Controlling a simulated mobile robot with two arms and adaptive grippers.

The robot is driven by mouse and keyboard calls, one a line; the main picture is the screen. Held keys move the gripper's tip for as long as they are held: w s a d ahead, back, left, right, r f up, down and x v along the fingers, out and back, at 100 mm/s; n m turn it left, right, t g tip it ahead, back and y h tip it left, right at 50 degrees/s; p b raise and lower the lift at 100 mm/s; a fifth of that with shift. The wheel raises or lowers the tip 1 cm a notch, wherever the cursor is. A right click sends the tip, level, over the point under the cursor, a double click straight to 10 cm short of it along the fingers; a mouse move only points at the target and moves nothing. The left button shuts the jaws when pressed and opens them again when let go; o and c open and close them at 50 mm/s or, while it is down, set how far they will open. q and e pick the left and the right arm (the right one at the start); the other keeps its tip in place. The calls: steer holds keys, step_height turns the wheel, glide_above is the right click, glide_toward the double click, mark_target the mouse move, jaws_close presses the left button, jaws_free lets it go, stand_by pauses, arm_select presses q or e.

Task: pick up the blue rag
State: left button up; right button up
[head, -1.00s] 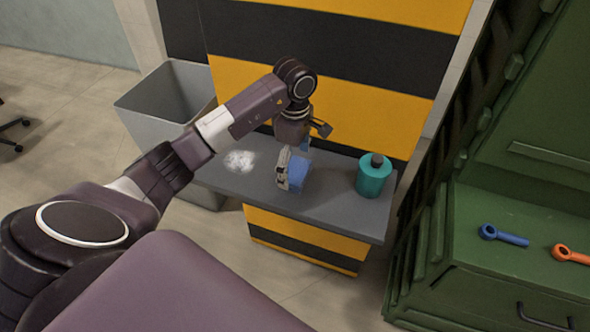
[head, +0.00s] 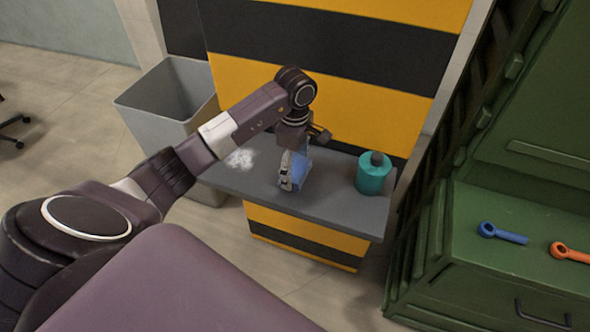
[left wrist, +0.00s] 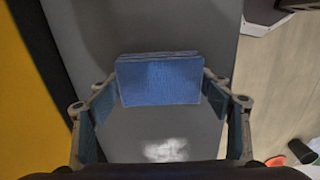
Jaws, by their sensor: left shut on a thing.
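The blue rag (head: 301,172) looks like a folded block on the grey shelf (head: 342,212), in front of the yellow and black striped panel. It also shows in the left wrist view (left wrist: 158,80), between the two fingers. My left gripper (head: 297,160) reaches down over the rag and is shut on it; the gripper also shows in the left wrist view (left wrist: 160,96). Part of the rag is hidden by the gripper in the head view. I cannot tell whether the rag is clear of the shelf. My right gripper is not in view.
A teal bottle (head: 374,175) with a dark cap stands right of the rag. A white powdery patch (head: 240,159) lies on the shelf to the left. A grey bin (head: 150,117) stands further left. A green cabinet (head: 470,235) at right holds blue (head: 505,234) and orange (head: 570,253) tools.

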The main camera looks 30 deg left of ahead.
mark_target(295, 167)
arm_select(q)
steer(key=shift+w+r, duration=0.1)
steer(key=shift+r, duration=0.45)
step_height(295, 167, up, 8)
steer(key=shift+f+b, duration=0.15)
steer(key=shift+b, duration=0.95)
step_height(295, 167, up, 11)
steer(key=p, duration=0.1)
steer(key=shift+p, duration=0.3)
